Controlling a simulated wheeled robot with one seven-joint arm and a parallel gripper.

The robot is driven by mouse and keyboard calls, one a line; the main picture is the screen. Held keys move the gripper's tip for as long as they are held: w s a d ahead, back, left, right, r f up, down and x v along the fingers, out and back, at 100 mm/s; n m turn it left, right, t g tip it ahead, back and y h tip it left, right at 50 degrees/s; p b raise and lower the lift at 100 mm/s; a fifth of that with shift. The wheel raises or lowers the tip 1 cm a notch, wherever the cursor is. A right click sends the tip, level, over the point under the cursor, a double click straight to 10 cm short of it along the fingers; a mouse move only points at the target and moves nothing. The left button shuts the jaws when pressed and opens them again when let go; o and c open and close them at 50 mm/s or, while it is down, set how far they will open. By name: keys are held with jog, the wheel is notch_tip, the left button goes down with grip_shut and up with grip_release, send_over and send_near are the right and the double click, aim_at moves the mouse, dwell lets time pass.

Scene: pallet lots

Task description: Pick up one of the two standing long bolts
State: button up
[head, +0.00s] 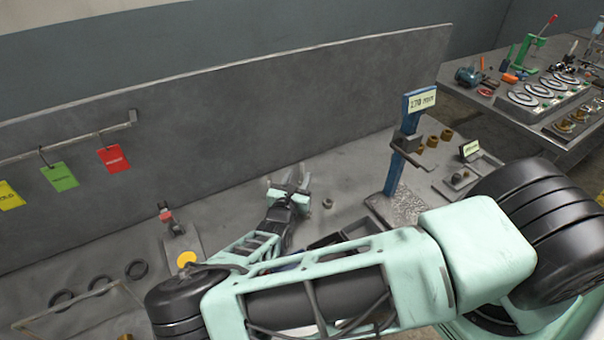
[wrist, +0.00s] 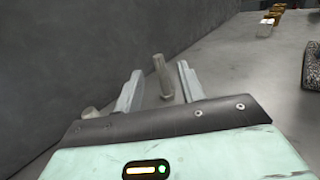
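My gripper (wrist: 159,70) is open near the back wall of the bench, and it also shows in the head view (head: 288,184). In the wrist view a grey long bolt (wrist: 162,76) stands between the two fingers, with a gap on each side, so nothing is gripped. A second grey piece (wrist: 90,114), likely the other bolt, shows just left of the left finger. Its lower part is hidden behind my gripper. In the head view the bolts are too small and too covered by the gripper to tell apart.
A grey back panel (head: 220,140) rises close behind the gripper. A small dark nut (head: 328,203) lies to its right. A blue height gauge (head: 408,140) stands further right, with brass pieces (head: 432,141) behind it. A red-topped tool (head: 168,217) stands left.

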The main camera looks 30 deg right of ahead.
aim_at(301, 168)
jog(key=p+x, duration=0.2)
jog(key=x, duration=0.4)
jog(key=shift+w+d, duration=0.1)
jog(key=shift+w, duration=0.05)
jog(key=shift+w+d, duration=0.35)
jog(key=shift+w, duration=0.05)
grip_shut()
